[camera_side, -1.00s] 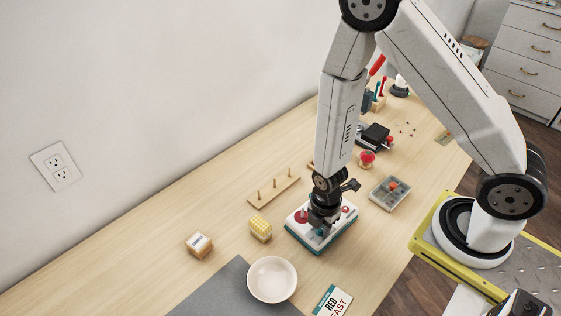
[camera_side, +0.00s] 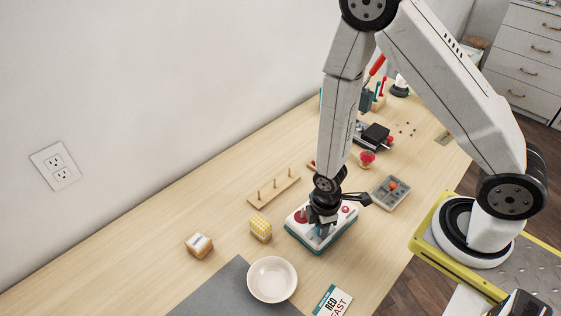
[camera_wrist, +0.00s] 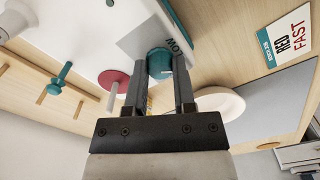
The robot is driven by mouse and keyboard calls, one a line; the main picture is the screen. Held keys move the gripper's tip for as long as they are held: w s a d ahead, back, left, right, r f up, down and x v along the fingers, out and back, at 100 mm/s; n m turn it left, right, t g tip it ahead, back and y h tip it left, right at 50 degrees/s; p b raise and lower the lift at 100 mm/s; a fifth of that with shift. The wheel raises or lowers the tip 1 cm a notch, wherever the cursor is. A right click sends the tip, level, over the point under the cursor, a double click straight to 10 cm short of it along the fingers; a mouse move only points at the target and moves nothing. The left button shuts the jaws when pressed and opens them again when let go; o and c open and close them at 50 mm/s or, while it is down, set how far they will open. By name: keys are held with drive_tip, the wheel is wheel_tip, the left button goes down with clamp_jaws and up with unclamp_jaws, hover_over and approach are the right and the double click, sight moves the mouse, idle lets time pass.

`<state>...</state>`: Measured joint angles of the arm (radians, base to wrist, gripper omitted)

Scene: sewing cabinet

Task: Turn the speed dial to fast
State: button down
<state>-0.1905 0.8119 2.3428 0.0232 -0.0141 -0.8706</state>
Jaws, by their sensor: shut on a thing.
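The white sewing unit with a teal base (camera_side: 322,240) sits on the table below my gripper. My gripper (camera_wrist: 160,72) is shut on the teal dial, one finger on each side. In the side view my gripper (camera_side: 320,228) points down onto the unit and hides most of the dial. The dial's pointer mark is not clear.
A white bowl (camera_side: 272,279) stands in front of the unit, partly on a grey mat (camera_side: 215,292). A yellow checked block (camera_side: 260,228), a peg rack (camera_side: 274,187) and a grey compartment tray (camera_side: 390,193) stand around it.

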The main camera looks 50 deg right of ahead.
drive_tip(key=m, duration=1.3)
drive_tip(key=shift+s+m, duration=0.1)
drive_tip(key=shift+m, duration=0.2)
drive_tip(key=m, duration=0.3)
drive_tip(key=shift+m, duration=0.3)
drive_tip(key=m, duration=1.2)
drive_tip(key=shift+m, duration=0.3)
